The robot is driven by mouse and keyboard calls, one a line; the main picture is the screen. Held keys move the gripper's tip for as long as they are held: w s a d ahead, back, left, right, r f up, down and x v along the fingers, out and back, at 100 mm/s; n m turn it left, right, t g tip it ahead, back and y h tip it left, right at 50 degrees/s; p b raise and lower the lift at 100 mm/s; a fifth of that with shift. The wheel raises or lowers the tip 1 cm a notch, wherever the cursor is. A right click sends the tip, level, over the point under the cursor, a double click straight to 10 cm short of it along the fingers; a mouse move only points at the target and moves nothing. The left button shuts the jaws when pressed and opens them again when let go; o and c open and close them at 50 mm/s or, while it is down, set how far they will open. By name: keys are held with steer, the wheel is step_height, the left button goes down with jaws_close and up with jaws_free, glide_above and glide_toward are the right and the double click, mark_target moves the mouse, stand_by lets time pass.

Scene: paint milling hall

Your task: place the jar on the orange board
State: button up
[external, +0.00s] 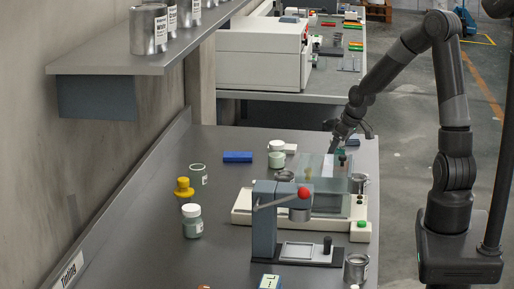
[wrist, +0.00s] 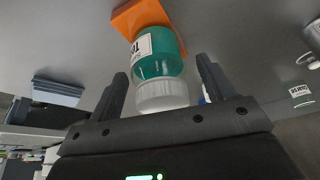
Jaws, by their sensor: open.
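In the wrist view a jar (wrist: 158,58) with teal contents, a white label and a white lid shows between the two fingers of my gripper (wrist: 165,85). Its lid is toward my gripper, and gaps show between the jar and the fingers. The orange board (wrist: 138,14) lies at the far end of the jar, partly covered by it; whether the jar rests fully on it I cannot tell. My gripper is open. In the external view my gripper (external: 347,130) is low over the far right of the bench, and I cannot make out this jar or the board there.
A machine with a clear cover (external: 322,172) stands just in front of my gripper. A lever press (external: 264,215), a white-lidded jar (external: 192,222), a yellow object (external: 184,187) and a blue block (external: 238,157) are on the bench (external: 140,240). A shelf with cans (external: 148,30) overhangs the left.

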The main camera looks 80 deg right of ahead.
steer(key=v, duration=1.1)
steer(key=shift+r, duration=0.15)
steer(key=w+a+r+y, duration=0.1)
steer(key=w+a+r, duration=0.15)
steer(key=a, duration=0.85)
steer(key=w+a+r, duration=0.2)
steer(key=a+r, duration=0.2)
steer(key=a, duration=0.6)
steer(key=s+a+r+n+t, duration=0.1)
steer(key=s+a+n, duration=0.3)
steer(key=s+a, duration=0.4)
steer(key=s+r, duration=0.1)
steer(key=s, duration=0.4)
steer(key=shift+s+n+y, duration=0.2)
steer(key=shift+n+y, duration=0.1)
steer(key=shift+y, duration=0.1)
